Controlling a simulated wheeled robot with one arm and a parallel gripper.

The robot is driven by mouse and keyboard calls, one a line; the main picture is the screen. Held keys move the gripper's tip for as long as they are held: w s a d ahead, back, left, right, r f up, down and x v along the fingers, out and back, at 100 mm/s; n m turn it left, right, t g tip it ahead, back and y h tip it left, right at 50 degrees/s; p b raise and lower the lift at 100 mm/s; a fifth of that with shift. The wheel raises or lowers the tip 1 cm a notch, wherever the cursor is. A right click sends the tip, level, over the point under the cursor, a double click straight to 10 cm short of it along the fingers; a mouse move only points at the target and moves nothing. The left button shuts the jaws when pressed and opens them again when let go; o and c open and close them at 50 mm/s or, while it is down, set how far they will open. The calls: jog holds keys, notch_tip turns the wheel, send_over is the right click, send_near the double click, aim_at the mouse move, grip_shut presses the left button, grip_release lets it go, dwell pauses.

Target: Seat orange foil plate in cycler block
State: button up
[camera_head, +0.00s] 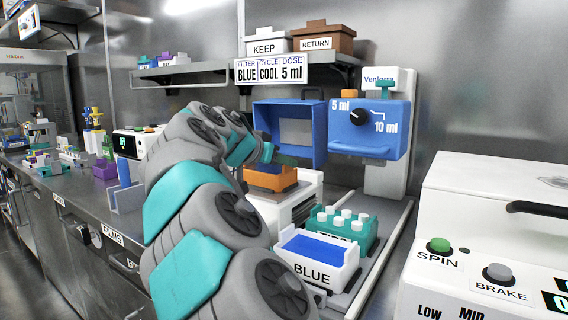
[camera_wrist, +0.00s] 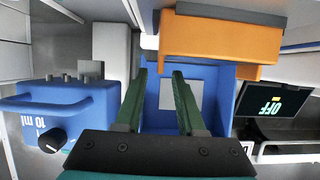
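An orange block-shaped piece (camera_head: 272,181) sits on top of the white cycler (camera_head: 298,205) in the head view; I cannot tell plate from block there. In the wrist view the orange piece (camera_wrist: 222,45) fills the upper middle, just beyond and to the right of my fingertips. The cycler's blue lid (camera_head: 262,120) stands open behind it, with a grey square panel inside. In the wrist view the lid (camera_wrist: 214,92) is behind my fingers. In the head view my arm hides part of the cycler.
A blue dispenser (camera_head: 368,130) with a dial hangs to the right of the lid. A white BLUE tray (camera_head: 322,262) and a teal rack (camera_head: 345,228) stand in front. A shelf with KEEP (camera_head: 266,47) and RETURN (camera_head: 316,43) boxes is above. A screen (camera_wrist: 270,98) reads OFF.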

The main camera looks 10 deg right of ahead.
jog(key=b+v, duration=0.1)
jog(key=v, duration=1)
